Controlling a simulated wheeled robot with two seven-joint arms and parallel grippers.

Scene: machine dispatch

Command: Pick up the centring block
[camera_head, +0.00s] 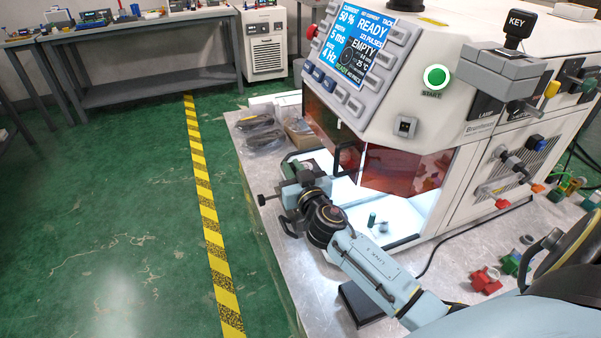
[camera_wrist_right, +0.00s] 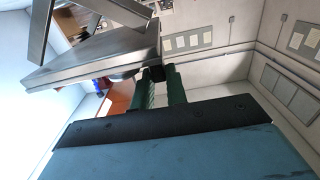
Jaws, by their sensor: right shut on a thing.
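My right gripper (camera_head: 308,168) is at the left side of the machine's open work chamber, above the metal table. In the right wrist view its green fingers (camera_wrist_right: 162,88) are shut on a grey metal block (camera_wrist_right: 95,62) with slanted faces, which appears to be the centring block. The block extends left from the fingertips, and its far part runs out of the picture. In the head view the block is small and hard to tell from the gripper. My left gripper is not in view.
The white machine (camera_head: 440,90) has orange windows (camera_head: 405,170) close to my right gripper. A green peg (camera_head: 372,218) stands in the lit chamber. Bagged parts (camera_head: 262,132) lie behind the gripper.

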